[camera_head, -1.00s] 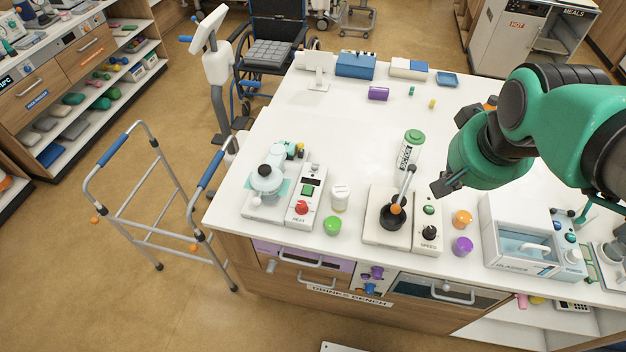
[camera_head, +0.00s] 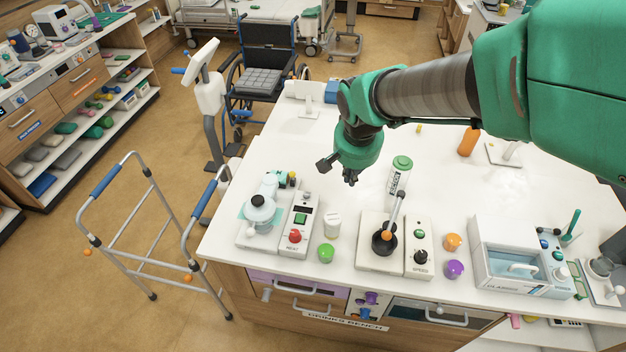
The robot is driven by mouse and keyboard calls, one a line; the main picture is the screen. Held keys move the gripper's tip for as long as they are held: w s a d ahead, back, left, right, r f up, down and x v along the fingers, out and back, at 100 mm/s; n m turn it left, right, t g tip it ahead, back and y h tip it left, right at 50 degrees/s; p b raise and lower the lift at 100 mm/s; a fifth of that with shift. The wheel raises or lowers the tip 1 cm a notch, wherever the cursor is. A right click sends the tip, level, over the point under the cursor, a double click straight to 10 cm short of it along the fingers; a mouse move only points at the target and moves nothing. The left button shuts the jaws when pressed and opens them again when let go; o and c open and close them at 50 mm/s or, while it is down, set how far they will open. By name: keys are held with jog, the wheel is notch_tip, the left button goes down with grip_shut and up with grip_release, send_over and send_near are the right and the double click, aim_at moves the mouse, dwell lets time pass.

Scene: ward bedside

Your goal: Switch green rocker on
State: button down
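A green square switch (camera_head: 301,219) sits on the white HEAT box (camera_head: 287,243), above a red knob (camera_head: 295,236) and below a small dark display. The switch's tilt is too small to read. A second white box, marked SPEED (camera_head: 411,262), has a small round green button (camera_head: 420,234) and a black knob (camera_head: 420,257). My gripper (camera_head: 351,178) hangs in the air over the bench, up and to the right of the HEAT box, apart from everything. Its dark fingers are small and partly merged with the wrist, so their opening is unclear.
A flask-like device (camera_head: 260,214) stands left of the HEAT box; a white jar (camera_head: 333,225) and green knob-like item (camera_head: 326,253) stand right.

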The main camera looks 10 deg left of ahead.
jog(key=p, duration=0.2)
send_over(300, 218)
jog(key=s+d, duration=0.2)
notch_tip(300, 218, down, 10)
jog(key=shift+w+a+f+g, duration=0.2)
jog(key=shift+w+f+g, duration=0.05)
jog(key=shift+g, duration=0.15)
jog(key=shift+f, duration=0.1)
jog(key=w+f, duration=0.1)
jog(key=f, duration=0.3)
jog(key=f+b, duration=0.1)
jog(key=f, duration=0.4)
jog(key=w+f+b, duration=0.1)
jog(key=f, duration=0.3)
jog(key=shift+w+f, duration=0.25)
jog(key=shift+w, duration=0.1)
